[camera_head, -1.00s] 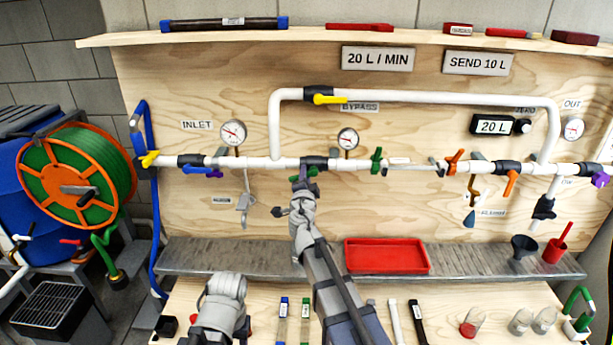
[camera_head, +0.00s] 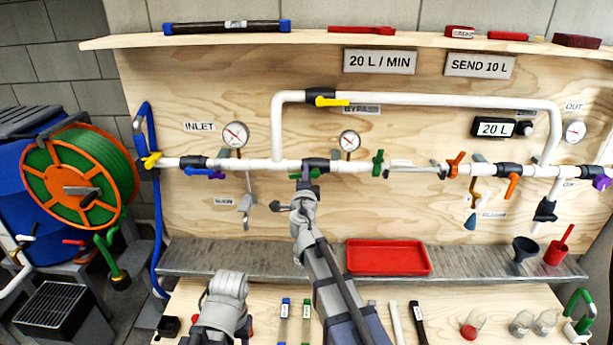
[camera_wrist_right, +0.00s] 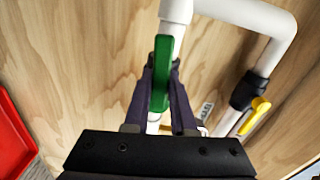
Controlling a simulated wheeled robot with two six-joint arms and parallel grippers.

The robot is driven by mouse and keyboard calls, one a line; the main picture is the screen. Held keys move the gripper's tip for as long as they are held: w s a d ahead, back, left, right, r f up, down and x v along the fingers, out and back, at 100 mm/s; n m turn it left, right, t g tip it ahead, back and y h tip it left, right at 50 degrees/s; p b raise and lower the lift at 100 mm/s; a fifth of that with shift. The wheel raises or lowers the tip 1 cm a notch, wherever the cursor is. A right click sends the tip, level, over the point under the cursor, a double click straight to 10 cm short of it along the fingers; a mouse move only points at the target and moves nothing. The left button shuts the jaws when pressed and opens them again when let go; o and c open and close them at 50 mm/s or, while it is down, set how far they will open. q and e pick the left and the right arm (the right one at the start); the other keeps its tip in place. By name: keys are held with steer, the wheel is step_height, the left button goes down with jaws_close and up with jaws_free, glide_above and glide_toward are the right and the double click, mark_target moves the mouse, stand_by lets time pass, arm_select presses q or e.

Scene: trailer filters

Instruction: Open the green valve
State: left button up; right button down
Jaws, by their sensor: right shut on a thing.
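The green valve handle (camera_wrist_right: 161,73) is a flat lever that lies roughly along the white main pipe (camera_wrist_right: 166,118) in the right wrist view. In the head view, parts of this green handle (camera_head: 317,174) show just below a black valve body on the pipe. My right gripper (camera_head: 304,176) reaches up to it. In the right wrist view the dark fingers of my right gripper (camera_wrist_right: 163,78) are on both sides of the handle, shut on it. My left arm shows low in the head view, but its fingers do not show.
Another green handle (camera_head: 377,163) is on the pipe to the right. A blue handle (camera_head: 205,173) is to the left, and the bypass has a yellow lever (camera_head: 329,101). A pressure gauge (camera_head: 349,141) sits above. A red tray (camera_head: 388,257) stands on the grey shelf below right.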

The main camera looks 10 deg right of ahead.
steer(key=c, duration=0.7)
jaws_free()
steer(key=shift+c, duration=0.2)
steer(key=shift+s, duration=0.15)
steer(key=v, duration=0.7)
steer(key=shift+s, duration=0.3)
steer(key=shift+a, duration=0.1)
steer(key=s+f+n+g+h+p, duration=0.1)
steer(key=s+f+n+g, duration=0.8)
steer(key=s+f, duration=0.3)
steer(key=s+a+f+n+g+y, duration=0.1)
steer(key=s+a+f+n+g, duration=0.1)
steer(key=s+a+n+g, duration=0.1)
steer(key=s+a+f+n+g+y, duration=0.2)
steer(key=s+a+n, duration=0.3)
steer(key=s, duration=0.3)
steer(key=s+a+f+n+g+y+p, duration=0.1)
steer(key=s+a+f+n+g, duration=0.2)
steer(key=s+a+n, duration=0.1)
steer(key=s+n, duration=0.1)
steer(key=n, duration=0.1)
steer(key=shift+s+f+n+g+y, duration=0.25)
steer(key=shift+s+n+g+y, duration=0.05)
steer(key=shift+s+y, duration=0.1)
